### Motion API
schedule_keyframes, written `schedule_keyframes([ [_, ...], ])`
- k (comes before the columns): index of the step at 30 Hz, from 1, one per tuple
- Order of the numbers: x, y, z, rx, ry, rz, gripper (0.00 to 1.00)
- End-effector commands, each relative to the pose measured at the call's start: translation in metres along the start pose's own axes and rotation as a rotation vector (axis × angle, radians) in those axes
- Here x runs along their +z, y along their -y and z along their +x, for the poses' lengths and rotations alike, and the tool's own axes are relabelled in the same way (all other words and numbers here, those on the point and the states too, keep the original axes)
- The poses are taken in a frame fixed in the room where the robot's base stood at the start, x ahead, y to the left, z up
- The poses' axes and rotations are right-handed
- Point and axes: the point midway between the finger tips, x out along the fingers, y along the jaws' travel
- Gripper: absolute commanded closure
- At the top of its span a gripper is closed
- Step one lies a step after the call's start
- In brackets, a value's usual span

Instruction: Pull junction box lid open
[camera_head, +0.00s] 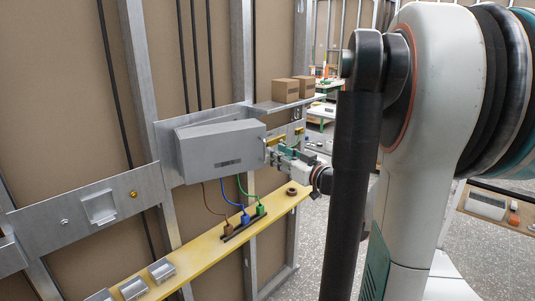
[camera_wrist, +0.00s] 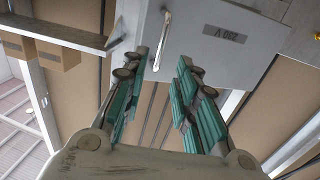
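The grey junction box (camera_head: 222,148) is mounted on a metal plate on the stud wall in the head view, with its label low on the front. The box's labelled lid face (camera_wrist: 215,45) fills the top of the wrist view. A thin pale handle (camera_wrist: 162,40) stands near the lid's left edge there. My gripper (camera_wrist: 162,62) is open with teal-padded fingers, and the handle's lower end shows between the fingertips, without clear contact. In the head view my gripper (camera_head: 275,148) is at the box's right edge. I cannot tell whether the lid is fully closed.
Brown, blue and green cables (camera_head: 241,187) run from the box down to plugs on a yellow ledge (camera_head: 200,260). A roll (camera_head: 292,191) sits on that ledge below my gripper. Cardboard boxes (camera_head: 285,91) stand on a shelf at upper right. Open floor lies right of the wall.

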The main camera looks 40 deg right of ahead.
Motion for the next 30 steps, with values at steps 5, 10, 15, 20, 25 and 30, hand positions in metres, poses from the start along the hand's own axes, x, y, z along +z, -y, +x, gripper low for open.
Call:
schedule_keyframes([
  [5,0.001,0.001,0.032,-0.003,0.0,0.0,0.73],
  [10,0.001,0.0,0.05,-0.001,0.0,0.0,0.73],
  [15,0.0,0.0,0.057,0.0,0.0,0.0,0.73],
  [20,0.0,0.0,0.057,0.001,0.0,0.0,0.73],
  [25,0.0,0.0,0.057,0.001,0.0,0.0,0.93],
  [30,0.0,0.0,0.057,0.0,0.0,0.0,1.0],
])
